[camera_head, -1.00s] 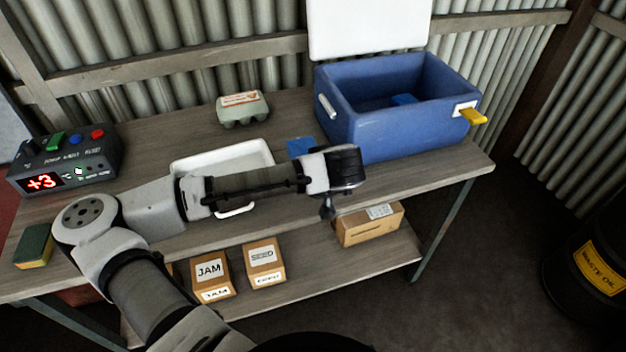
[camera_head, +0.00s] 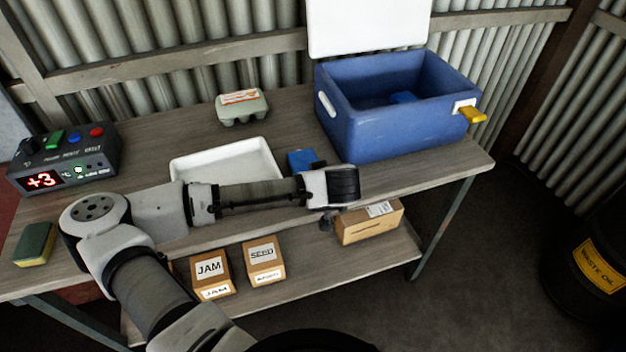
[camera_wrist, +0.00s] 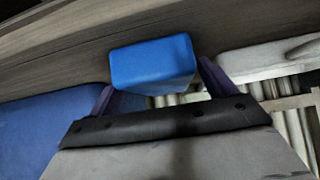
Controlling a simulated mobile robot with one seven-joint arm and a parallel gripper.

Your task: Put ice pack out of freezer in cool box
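A blue block, the ice pack (camera_head: 301,160), shows just behind my gripper (camera_head: 322,176) in the head view. In the wrist view the ice pack (camera_wrist: 152,65) sits between the two fingers of my gripper (camera_wrist: 157,85), with a finger against each side. Whether it is clear of the tabletop I cannot tell. The blue cool box (camera_head: 400,138) stands open at the back right of the bench, just right of my gripper, with its white lid (camera_head: 368,25) raised. No freezer can be made out.
A white tray (camera_head: 215,163) lies left of the ice pack, partly behind my arm. An egg carton (camera_head: 241,107) is at the back. A control box (camera_head: 65,160) and a sponge (camera_head: 35,244) are at left. Cardboard boxes (camera_head: 368,221) stand on the lower shelf.

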